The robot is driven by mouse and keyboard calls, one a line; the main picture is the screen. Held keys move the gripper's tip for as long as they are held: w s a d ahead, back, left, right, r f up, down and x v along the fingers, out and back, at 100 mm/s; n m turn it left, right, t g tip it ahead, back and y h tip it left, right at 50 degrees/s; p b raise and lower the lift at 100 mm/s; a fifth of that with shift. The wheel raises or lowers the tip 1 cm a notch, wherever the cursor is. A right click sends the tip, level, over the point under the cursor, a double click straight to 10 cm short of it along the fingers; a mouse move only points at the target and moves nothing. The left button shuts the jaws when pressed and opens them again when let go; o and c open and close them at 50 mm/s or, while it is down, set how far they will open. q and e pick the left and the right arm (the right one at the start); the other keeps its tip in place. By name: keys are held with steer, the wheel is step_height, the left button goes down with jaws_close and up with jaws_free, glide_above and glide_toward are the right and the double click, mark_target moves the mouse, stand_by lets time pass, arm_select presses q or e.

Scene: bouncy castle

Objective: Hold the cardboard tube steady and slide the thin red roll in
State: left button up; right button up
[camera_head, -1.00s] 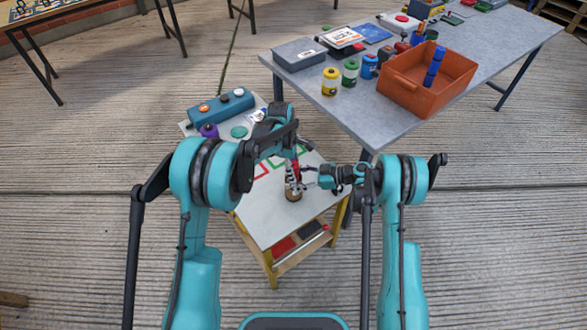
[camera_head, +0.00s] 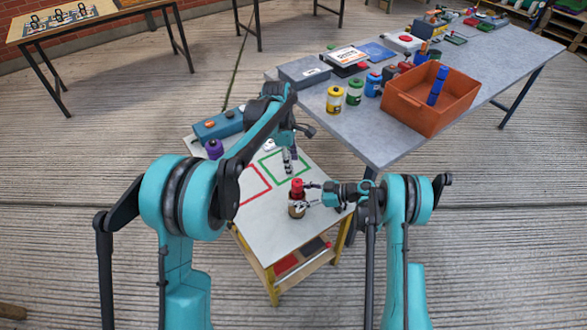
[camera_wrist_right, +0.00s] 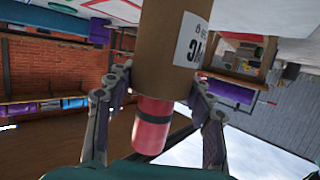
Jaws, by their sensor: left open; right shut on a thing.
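The brown cardboard tube (camera_head: 296,211) stands upright on the small white-topped table. It fills the top of the right wrist view (camera_wrist_right: 165,45), with a white label on its side. The thin red roll (camera_head: 298,185) sticks up out of the tube's upper end. In the right wrist view, the roll (camera_wrist_right: 152,128) pokes from the tube mouth toward the camera, partly inside. My right gripper (camera_head: 306,196) is shut on the tube from the right, its fingers on either side. My left gripper (camera_head: 288,160) is open and empty, behind and above the roll, clear of it.
The small table (camera_head: 262,222) has red and green outlined squares on its top. A blue box (camera_head: 218,125) and a purple item (camera_head: 214,149) lie at its back left. The larger grey table (camera_head: 400,140) holds an orange bin (camera_head: 410,108) and several coloured jars.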

stand_by(0.3)
steer(key=o, duration=1.7)
